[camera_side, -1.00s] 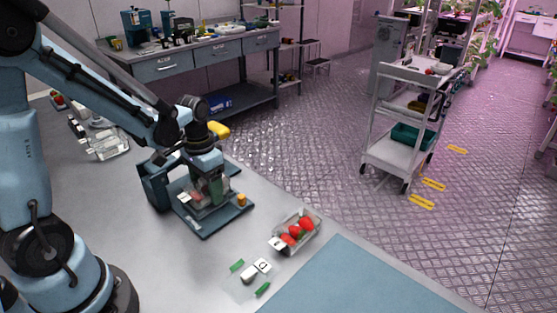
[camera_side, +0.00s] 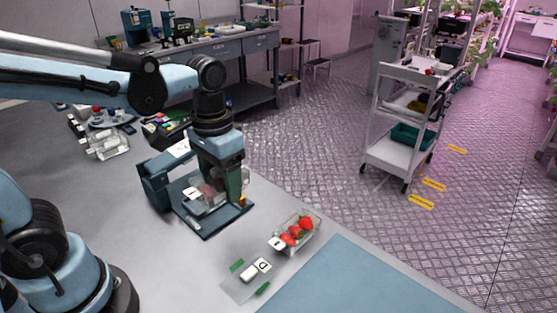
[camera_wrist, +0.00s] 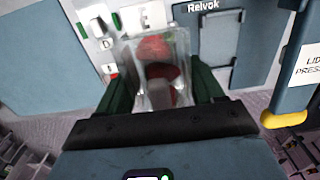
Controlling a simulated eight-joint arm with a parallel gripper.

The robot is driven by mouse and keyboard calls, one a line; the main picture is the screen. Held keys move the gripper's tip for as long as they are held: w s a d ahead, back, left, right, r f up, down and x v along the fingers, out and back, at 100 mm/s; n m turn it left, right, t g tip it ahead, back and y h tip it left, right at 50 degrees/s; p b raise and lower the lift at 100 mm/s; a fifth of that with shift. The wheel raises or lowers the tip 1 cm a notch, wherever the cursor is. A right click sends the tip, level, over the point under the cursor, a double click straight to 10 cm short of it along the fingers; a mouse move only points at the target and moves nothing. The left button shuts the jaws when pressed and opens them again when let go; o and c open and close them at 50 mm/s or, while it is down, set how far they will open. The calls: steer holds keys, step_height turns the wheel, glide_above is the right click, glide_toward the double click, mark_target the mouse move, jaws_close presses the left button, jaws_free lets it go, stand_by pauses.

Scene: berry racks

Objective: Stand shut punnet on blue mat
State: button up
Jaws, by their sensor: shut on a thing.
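My gripper (camera_side: 212,196) is down over the dark blue lid press (camera_side: 208,225). Its green fingers are shut on a clear punnet (camera_side: 203,198) with red berries, on either side of it. In the wrist view, the punnet (camera_wrist: 158,72) sits between the two fingers (camera_wrist: 162,90), with berries seen through its clear plastic. I cannot tell whether it touches the press base. The blue mat (camera_side: 350,280) lies at the front right of the bench, and its visible part is bare.
A second clear punnet (camera_side: 298,232) with strawberries stands between press and mat. A small white tagged block (camera_side: 255,270) and green strips lie left of the mat. Clear empty punnets (camera_side: 105,143) are at the back left. The press's yellow-ended lever (camera_wrist: 285,118) is close by.

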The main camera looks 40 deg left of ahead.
steer(key=s+d+f, duration=0.1)
steer(key=s+d, duration=0.1)
steer(key=d, duration=1.2)
steer(key=s+d, duration=0.2)
steer(key=d, duration=1.1)
glide_above(336, 284)
step_height(336, 284, down, 7)
steer(key=shift+r, duration=0.1)
steer(key=shift+f, duration=2.05)
steer(key=shift+f, duration=0.1)
steer(key=o, duration=1.1)
